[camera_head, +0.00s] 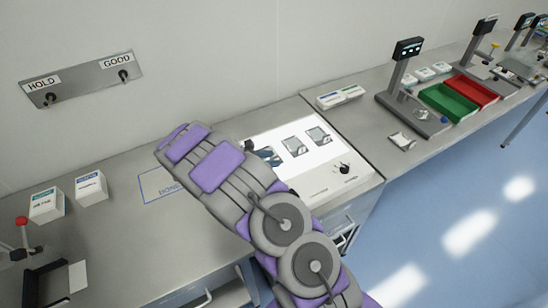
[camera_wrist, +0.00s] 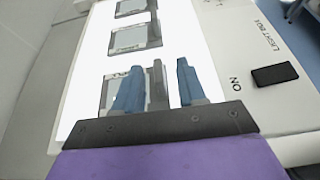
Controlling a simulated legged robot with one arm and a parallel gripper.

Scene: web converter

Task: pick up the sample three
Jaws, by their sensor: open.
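Three flat grey samples lie in a row on the lit white panel of the light box (camera_head: 328,153). In the head view the far sample (camera_head: 319,136) and the middle sample (camera_head: 294,146) are clear; the nearest is mostly hidden by my gripper (camera_head: 268,156). In the wrist view the nearest sample (camera_wrist: 108,90) is partly behind my left blue finger. Its upright grey tab (camera_wrist: 158,82) stands between the open fingers of my gripper (camera_wrist: 158,80), with a gap to the right finger. The middle sample (camera_wrist: 128,39) and far sample (camera_wrist: 130,7) lie beyond. I cannot read their labels.
Small white boxes (camera_head: 91,188) stand at left. Green (camera_head: 447,102) and red (camera_head: 472,90) trays and a black-headed stand (camera_head: 408,48) are at right.

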